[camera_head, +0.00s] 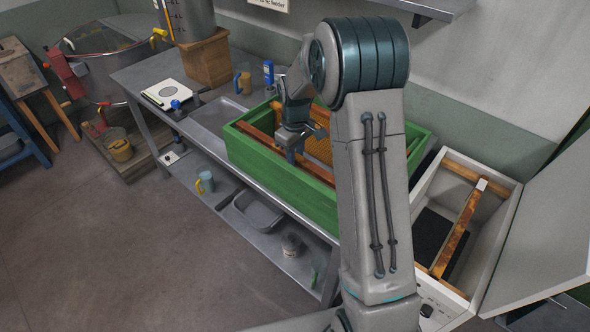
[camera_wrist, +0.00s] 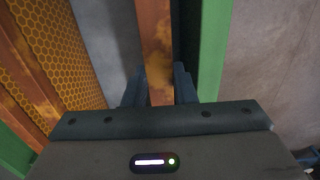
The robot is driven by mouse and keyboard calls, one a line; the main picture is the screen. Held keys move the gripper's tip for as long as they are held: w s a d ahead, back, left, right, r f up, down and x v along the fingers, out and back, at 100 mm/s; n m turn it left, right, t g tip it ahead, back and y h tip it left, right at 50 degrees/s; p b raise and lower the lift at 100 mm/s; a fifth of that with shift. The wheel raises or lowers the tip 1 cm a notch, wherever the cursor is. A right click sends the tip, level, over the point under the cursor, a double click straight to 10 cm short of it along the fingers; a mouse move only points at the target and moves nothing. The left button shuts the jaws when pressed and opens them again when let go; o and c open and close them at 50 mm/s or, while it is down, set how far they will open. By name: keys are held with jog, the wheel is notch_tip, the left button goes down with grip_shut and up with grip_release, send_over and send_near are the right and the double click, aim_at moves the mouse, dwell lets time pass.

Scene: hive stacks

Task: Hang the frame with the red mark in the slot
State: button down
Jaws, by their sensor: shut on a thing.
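My gripper (camera_head: 291,156) reaches down into the green box (camera_head: 262,172) on the metal bench. In the wrist view its two fingers (camera_wrist: 159,88) are shut on the reddish-brown top bar of a wooden frame (camera_wrist: 156,45), one finger on each side. The bar runs along the inside of the box's green wall (camera_wrist: 213,45); this held frame also shows in the head view (camera_head: 258,137). A second frame with orange comb (camera_wrist: 58,45) is to its left in the wrist view. I cannot make out a red mark or the slot; my arm hides part of the box.
An open white box (camera_head: 508,215) at the right holds a wooden frame (camera_head: 457,232) with a white tag. Its raised lid (camera_head: 545,235) stands beside it. A wooden block (camera_head: 207,58) and a blue bottle (camera_head: 268,72) stand on the bench behind. Floor is clear at the front left.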

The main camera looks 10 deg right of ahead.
jog(key=shift+r, duration=0.2)
notch_tip(320, 180, up, 16)
jog(key=b, duration=0.2)
jog(key=shift+r, duration=0.25)
dwell(0.4)
